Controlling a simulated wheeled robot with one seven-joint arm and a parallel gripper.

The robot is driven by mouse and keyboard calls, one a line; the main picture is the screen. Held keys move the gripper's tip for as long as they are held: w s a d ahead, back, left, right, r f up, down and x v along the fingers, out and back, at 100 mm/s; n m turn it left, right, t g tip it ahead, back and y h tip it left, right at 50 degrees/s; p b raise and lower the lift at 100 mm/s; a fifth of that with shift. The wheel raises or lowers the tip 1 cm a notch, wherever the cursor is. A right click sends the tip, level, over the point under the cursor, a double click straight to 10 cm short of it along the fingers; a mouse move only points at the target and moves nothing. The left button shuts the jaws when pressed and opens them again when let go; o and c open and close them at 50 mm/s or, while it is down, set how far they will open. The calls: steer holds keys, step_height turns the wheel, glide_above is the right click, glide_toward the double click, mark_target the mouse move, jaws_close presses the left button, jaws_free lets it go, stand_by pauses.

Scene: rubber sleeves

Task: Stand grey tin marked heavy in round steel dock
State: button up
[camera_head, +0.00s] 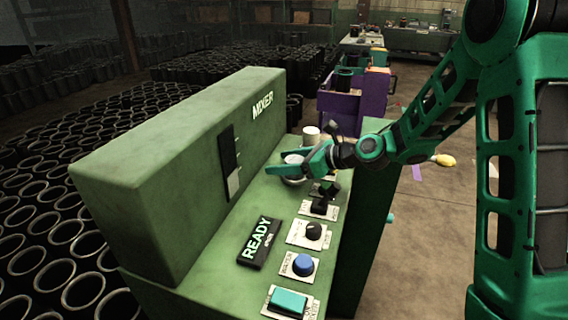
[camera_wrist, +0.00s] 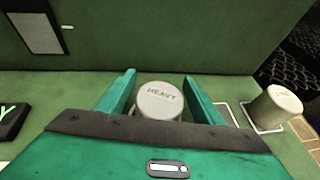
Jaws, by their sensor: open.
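The grey tin (camera_wrist: 158,98) has HEAVY on its top and shows between the two green fingers of my gripper (camera_wrist: 160,78) in the wrist view. The fingers are spread, with a visible gap on each side of the tin near the tips. In the head view my gripper (camera_head: 279,161) is low over the green console's ledge, around a pale round top. A curved steel-coloured surface, likely the round steel dock (camera_head: 294,181), shows just under the fingers there. The fingers hide much of it, so I cannot tell how the tin's base sits.
A second pale cylinder (camera_wrist: 278,107) stands on a square outlined plate to the right; it shows behind my gripper in the head view (camera_head: 311,136). The MIXER housing (camera_head: 190,140) rises beside the ledge. A READY display (camera_head: 258,243), a blue knob (camera_head: 303,264) and a teal button (camera_head: 287,301) line the front.

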steer(key=v, duration=1.2)
steer(key=shift+r, duration=0.1)
